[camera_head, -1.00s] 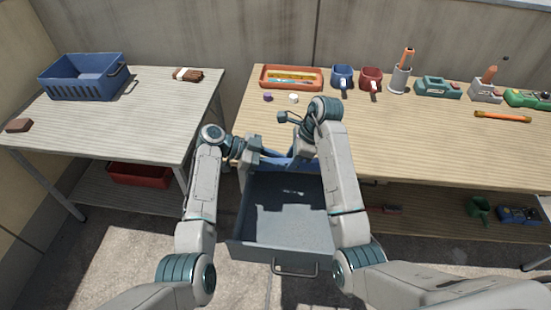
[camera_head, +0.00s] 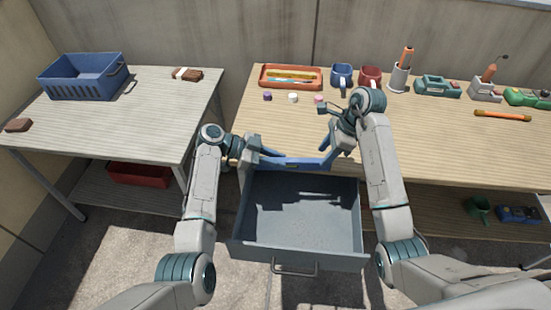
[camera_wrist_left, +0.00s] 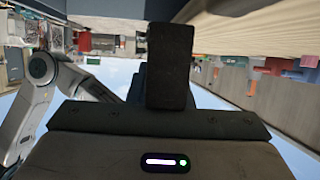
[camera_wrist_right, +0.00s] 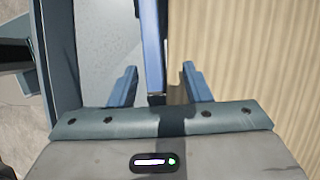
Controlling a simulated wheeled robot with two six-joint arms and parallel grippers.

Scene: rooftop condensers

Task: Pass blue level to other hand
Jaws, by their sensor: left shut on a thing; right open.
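The blue level (camera_head: 295,164) is a long bar held above the back of the open drawer, in front of the right table's edge. My left gripper (camera_head: 266,156) is shut on its left end. My right gripper (camera_head: 325,154) is open at its right end. In the right wrist view the level (camera_wrist_right: 152,45) lies between the two spread blue fingers (camera_wrist_right: 160,78), with a gap on each side.
The open grey drawer (camera_head: 298,258) is below both grippers. The right table (camera_head: 430,130) holds an orange tray (camera_head: 291,87), mugs (camera_head: 342,75), small caps (camera_head: 293,98) and tools at the back. The left table (camera_head: 130,120) holds a blue basket (camera_head: 84,76).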

